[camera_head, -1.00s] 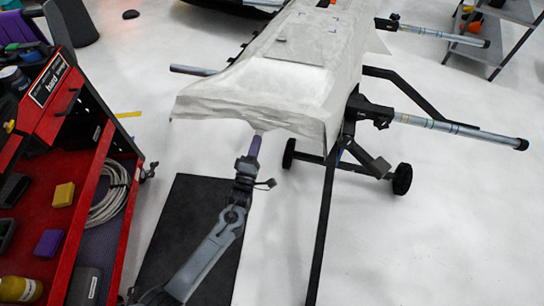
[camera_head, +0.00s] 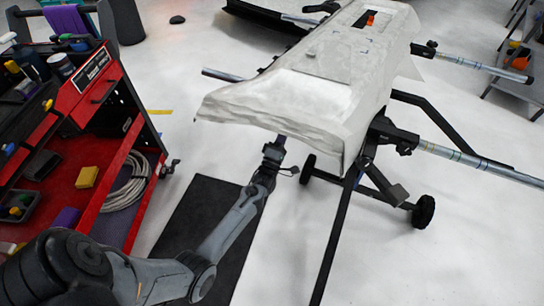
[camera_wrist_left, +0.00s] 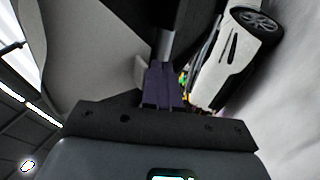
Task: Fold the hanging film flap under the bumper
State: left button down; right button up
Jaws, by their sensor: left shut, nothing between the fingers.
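The bumper on its stand is covered with pale grey-white film (camera_head: 310,93). The film flap (camera_head: 240,108) hangs along the near edge with a creased, uneven lower border. My left gripper (camera_head: 281,141) reaches up from below to the near edge, and its fingertips are partly hidden by the film there. In the left wrist view its purple fingers (camera_wrist_left: 162,86) are together, with no film visible between them. The pale underside (camera_wrist_left: 110,45) fills the upper left of that view. I cannot tell whether the fingers touch the film. My right gripper is not in view.
A red tool cart (camera_head: 120,150) with a coiled cable (camera_head: 130,185) and a yellow block (camera_head: 87,177) stands at the left. The wheeled black stand (camera_head: 375,180) has tubes sticking out to the right. A dark mat (camera_head: 200,215) lies on the pale floor.

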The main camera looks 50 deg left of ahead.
pick_arm(q)
jog(key=shift+w+a+r+p, duration=0.2)
jog(key=shift+w+r+p, duration=0.05)
jog(key=shift+w+r, duration=0.25)
jog(key=shift+w+a+r+p, duration=0.15)
jog(key=shift+w+r+p, duration=0.1)
jog(key=shift+w+r, duration=0.2)
jog(key=shift+r, duration=0.1)
